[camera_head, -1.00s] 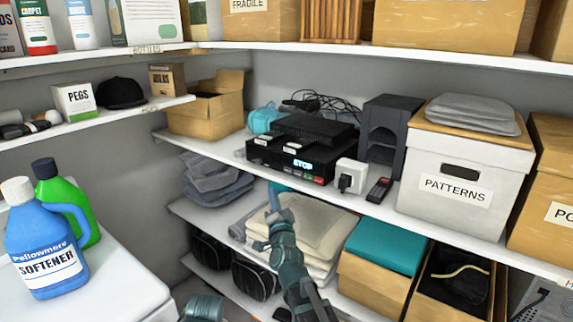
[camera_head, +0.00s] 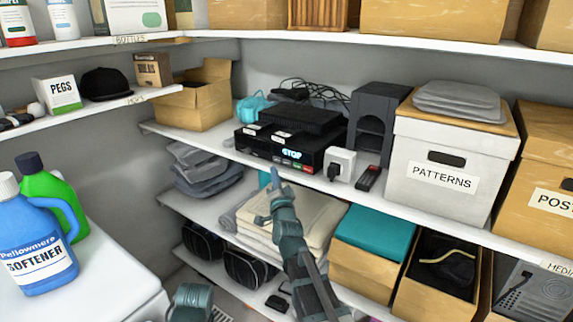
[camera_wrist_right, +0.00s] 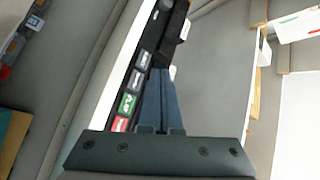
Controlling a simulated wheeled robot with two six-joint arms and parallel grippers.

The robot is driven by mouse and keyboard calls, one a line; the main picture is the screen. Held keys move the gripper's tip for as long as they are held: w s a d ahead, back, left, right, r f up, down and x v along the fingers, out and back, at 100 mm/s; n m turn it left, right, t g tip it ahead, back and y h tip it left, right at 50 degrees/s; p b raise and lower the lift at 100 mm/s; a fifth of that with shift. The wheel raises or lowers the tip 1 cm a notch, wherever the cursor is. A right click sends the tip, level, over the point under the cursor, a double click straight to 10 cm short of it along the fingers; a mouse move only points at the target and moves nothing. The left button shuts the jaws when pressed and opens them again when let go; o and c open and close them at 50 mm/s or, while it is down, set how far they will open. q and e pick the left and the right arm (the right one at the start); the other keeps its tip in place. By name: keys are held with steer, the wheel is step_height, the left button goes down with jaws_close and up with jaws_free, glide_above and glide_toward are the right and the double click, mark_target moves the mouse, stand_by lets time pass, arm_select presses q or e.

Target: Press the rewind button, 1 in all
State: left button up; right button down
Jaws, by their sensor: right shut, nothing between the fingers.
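The black video player (camera_head: 257,145) stands on the middle shelf, its lit display reading STOP. A row of small buttons runs along its lower front: one red (camera_wrist_right: 121,124), one green (camera_wrist_right: 128,104) and several dark ones (camera_wrist_right: 140,79). The dark buttons' symbols are too small to read, so I cannot tell which is rewind. My right gripper (camera_head: 275,177) is shut and empty, just below and in front of the player. In the right wrist view its closed fingers (camera_wrist_right: 158,73) point along the button row beside the dark buttons. Contact cannot be told.
A white plug adapter (camera_head: 341,165) and a dark remote (camera_head: 369,178) lie right of the player. A black box (camera_head: 300,117) sits on top of it. Folded cloths (camera_head: 320,210) lie on the shelf below. The white PATTERNS box (camera_head: 450,150) stands further right.

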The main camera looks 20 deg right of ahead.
mark_target(283, 160)
steer(key=shift+w+d, duration=0.6)
steer(key=shift+d, duration=0.2)
steer(key=shift+w+d, duration=0.6)
steer(key=shift+d, duration=0.2)
steer(key=shift+w, duration=0.1)
stand_by(0.9)
steer(key=shift+w+d, duration=0.15)
steer(key=shift+d, duration=0.15)
steer(key=shift+w+d, duration=0.25)
steer(key=shift+d, duration=0.05)
stand_by(0.7)
stand_by(0.4)
steer(key=shift+s+a, duration=0.5)
steer(key=shift+a, duration=0.1)
steer(key=s+a, duration=0.1)
steer(key=a, duration=0.1)
steer(key=s+a, duration=0.2)
stand_by(0.4)
